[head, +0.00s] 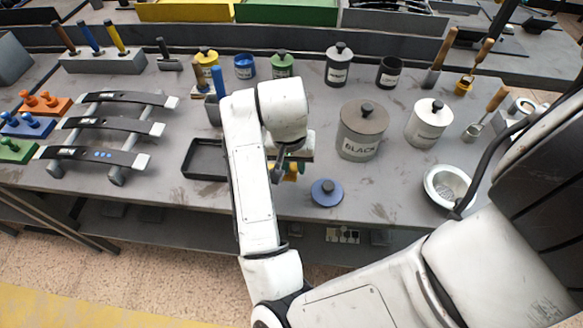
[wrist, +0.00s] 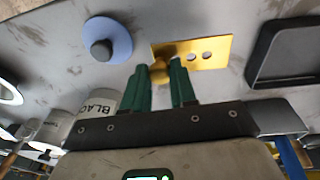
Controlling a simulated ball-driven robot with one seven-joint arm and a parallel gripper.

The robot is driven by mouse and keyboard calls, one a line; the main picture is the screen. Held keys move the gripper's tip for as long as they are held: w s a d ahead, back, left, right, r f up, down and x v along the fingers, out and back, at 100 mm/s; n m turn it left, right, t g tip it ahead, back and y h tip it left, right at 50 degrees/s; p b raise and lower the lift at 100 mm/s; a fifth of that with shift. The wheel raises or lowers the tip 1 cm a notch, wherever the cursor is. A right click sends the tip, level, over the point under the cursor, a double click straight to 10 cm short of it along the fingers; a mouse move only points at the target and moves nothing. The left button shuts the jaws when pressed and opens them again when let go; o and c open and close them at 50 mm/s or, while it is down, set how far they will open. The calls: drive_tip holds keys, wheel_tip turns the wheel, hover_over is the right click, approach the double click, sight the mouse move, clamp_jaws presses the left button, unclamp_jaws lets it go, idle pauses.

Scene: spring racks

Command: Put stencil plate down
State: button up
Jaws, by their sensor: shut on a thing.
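The stencil plate (wrist: 215,52) is a flat yellow plate with two round holes in the wrist view. My gripper (wrist: 161,76) has green fingers and is shut on the plate's yellow grip at its left end. In the head view only a bit of the yellow plate (head: 292,173) shows under my wrist, above the front of the grey bench (head: 380,198). My arm hides most of it there. I cannot tell whether the plate touches the bench or hangs just above it.
A shallow black tray (head: 186,172) is left of the plate, and a blue lid with a dark knob (head: 326,193) is right of it. The BLACK pot (head: 360,146) and a white pot (head: 428,122) stand farther right. Leaf springs (head: 100,154) lie left.

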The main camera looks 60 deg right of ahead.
sight(291, 170)
drive_tip(key=shift+w+d+f, duration=0.35)
drive_tip(key=shift+d+f, duration=0.1)
drive_tip(key=shift+f, duration=0.2)
drive_tip(key=shift+w+d+f, duration=0.35)
drive_tip(key=shift+d+f, duration=0.05)
drive_tip(key=shift+f, duration=0.2)
drive_tip(key=shift+d+f, duration=0.15)
drive_tip(key=shift+f, duration=1.55)
drive_tip(key=shift+f, duration=0.1)
drive_tip(key=shift+f, duration=0.15)
drive_tip(key=o, duration=0.9)
wheel_tip(291, 170, up, 12)
drive_tip(key=a+p, duration=0.1)
drive_tip(key=shift+w+a+r, duration=0.15)
drive_tip(key=shift+a+r, duration=0.1)
drive_tip(key=shift+a, duration=0.1)
